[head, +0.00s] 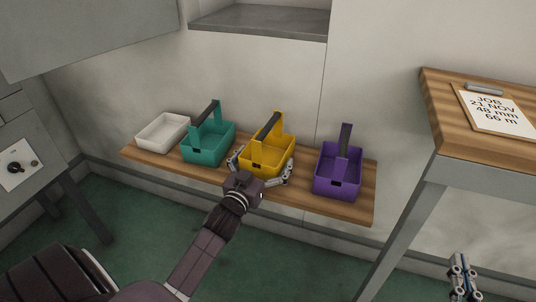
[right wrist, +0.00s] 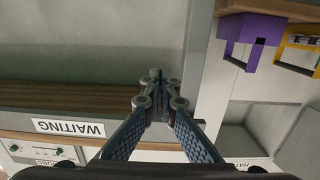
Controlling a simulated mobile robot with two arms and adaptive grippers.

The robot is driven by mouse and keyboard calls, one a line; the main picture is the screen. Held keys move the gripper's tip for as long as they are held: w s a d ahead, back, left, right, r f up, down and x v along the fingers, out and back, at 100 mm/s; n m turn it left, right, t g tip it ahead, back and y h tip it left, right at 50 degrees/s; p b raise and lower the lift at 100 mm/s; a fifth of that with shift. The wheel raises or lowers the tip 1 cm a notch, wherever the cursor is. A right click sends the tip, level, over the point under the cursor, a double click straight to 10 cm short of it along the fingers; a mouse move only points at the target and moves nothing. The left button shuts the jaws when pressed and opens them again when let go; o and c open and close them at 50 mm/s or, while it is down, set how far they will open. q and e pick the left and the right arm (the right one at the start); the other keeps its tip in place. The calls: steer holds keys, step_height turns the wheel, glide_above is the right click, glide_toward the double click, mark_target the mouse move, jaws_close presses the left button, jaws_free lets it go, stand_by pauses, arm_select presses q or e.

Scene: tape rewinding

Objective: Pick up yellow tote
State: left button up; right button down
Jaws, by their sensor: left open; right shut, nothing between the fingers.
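The yellow tote (head: 257,158) stands upright on the wooden shelf between a teal tote and a purple tote, its dark-gripped handle raised. My left gripper (head: 263,166) is open at its front, with one finger by its left side and the other by its right front corner. I cannot tell whether the fingers touch it. My right gripper (head: 462,262) is shut and empty at the lower right, away from the totes. In the right wrist view its fingertips (right wrist: 157,78) meet, and part of the yellow tote (right wrist: 300,42) shows at the upper right.
The teal tote (head: 208,150) and purple tote (head: 337,177) stand close on either side, with a white bin (head: 162,132) at the far left of the shelf (head: 358,201). A grey ledge (head: 262,20) is above. A wooden table with a clipboard (head: 494,108) stands at right.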

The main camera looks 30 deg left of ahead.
arm_select(q)
steer(key=shift+w+a, duration=0.15)
steer(key=shift+w, duration=0.55)
steer(key=c, duration=1.2)
steer(key=shift+r, duration=0.1)
steer(key=shift+c, duration=0.3)
arm_select(e)
steer(key=shift+w+a+r+t, duration=0.15)
steer(key=shift+r+t, duration=0.35)
steer(key=shift+r, duration=0.55)
arm_select(q)
steer(key=shift+r, duration=0.15)
arm_select(e)
steer(key=shift+f, duration=0.15)
